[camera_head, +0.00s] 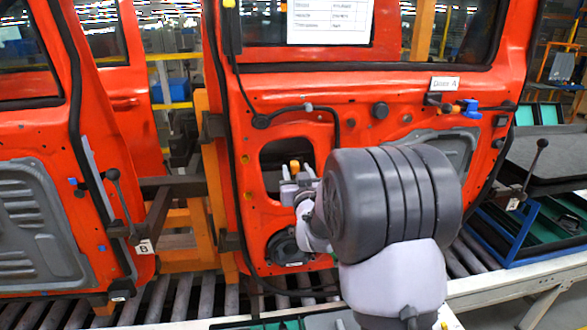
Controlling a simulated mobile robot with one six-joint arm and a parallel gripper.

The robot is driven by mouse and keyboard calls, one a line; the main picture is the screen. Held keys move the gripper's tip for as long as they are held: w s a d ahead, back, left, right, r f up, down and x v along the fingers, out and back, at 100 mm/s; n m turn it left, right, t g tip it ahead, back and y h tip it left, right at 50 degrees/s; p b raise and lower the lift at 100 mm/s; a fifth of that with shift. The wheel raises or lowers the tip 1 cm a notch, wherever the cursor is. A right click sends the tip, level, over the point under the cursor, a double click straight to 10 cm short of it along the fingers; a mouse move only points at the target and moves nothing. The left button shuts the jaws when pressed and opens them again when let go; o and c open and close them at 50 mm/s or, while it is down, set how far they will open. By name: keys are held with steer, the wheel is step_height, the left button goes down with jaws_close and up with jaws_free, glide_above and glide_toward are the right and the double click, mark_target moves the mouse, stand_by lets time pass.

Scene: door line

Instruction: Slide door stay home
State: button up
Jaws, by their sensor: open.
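The orange-red door panel marked "Doors A" (350,90) stands upright in the middle. My gripper (299,180) is open, its fingers pointing up in front of the door's large cut-out (270,160). A small yellow-orange piece (295,167) shows at the fingertips; whether it lies between them or behind them I cannot tell. I cannot say for sure which part is the door stay. My arm hides the lower right of the door.
A second red door (90,235), by tag "B" (145,247), stands at the left. Black ball-topped levers stand beside it (118,195) and at the right (532,165). A roller conveyor (180,297) runs below. Green-lined trays (540,235) are at right.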

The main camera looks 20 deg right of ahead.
steer(key=shift+w+d, duration=0.1)
steer(key=shift+w, duration=0.25)
jaws_close()
stand_by(1.2)
